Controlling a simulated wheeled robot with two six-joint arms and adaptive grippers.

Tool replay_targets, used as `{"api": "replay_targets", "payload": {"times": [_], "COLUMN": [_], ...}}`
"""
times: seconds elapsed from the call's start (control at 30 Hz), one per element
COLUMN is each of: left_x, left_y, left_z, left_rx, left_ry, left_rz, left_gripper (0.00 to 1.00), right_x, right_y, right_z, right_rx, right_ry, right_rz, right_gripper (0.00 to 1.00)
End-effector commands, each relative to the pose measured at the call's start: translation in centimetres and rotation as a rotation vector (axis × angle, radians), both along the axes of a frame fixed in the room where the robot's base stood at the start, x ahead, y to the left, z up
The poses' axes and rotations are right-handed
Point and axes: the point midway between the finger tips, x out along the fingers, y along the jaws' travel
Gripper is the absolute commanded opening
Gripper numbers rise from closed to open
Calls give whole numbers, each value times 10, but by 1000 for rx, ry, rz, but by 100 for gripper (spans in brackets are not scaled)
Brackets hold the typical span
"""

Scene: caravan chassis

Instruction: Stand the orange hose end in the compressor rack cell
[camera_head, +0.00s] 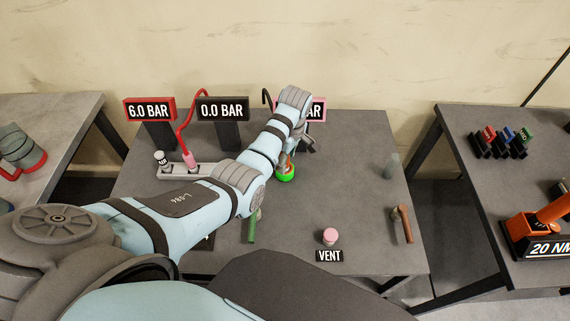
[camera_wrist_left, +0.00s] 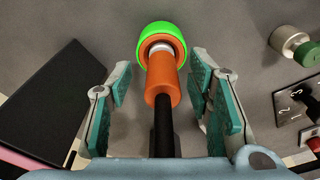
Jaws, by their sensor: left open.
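The orange hose end (camera_wrist_left: 162,82) is an orange cylinder on a black hose, with its far end at a green ring (camera_wrist_left: 155,38). The green ring also shows in the head view (camera_head: 286,176), on the table. My left gripper (camera_wrist_left: 160,95) is open, with one finger pad on each side of the hose end and visible gaps between. In the head view the left gripper is mostly hidden by its own wrist. A light grey rack (camera_head: 205,169), probably the compressor rack, lies at the left of the table, partly behind my arm. My right gripper is not in view.
A pink fitting (camera_head: 190,159) with a red hose and a black-and-white piece (camera_head: 162,158) stand at the rack. Pressure signs (camera_head: 222,109) stand behind. A pink-topped VENT knob (camera_head: 330,236) and a brown handle (camera_head: 403,223) are at the right.

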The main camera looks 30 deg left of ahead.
Motion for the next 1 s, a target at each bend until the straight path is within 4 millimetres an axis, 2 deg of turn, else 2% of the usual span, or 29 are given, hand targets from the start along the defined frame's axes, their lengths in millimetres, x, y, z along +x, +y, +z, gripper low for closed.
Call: {"api": "replay_targets", "payload": {"times": [0.07, 0.23, 0.53, 0.83, 1.0], "left_x": [0, 0, 0, 0, 0], "left_y": [1, 1, 0, 0, 0], "left_z": [-8, -8, -7, -6, 6], "left_rx": [0, 0, 0, 0, 0], "left_ry": [0, -1, -1, -1, -1], "left_rz": [0, -1, -1, -2, -2], "left_gripper": [46, 46, 0, 0, 0], "right_x": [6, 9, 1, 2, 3], "right_y": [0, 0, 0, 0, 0], "right_z": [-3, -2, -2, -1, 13], "right_rx": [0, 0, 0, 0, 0], "right_ry": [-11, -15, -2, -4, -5], "right_rz": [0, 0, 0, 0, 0], "right_gripper": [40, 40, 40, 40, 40]}}
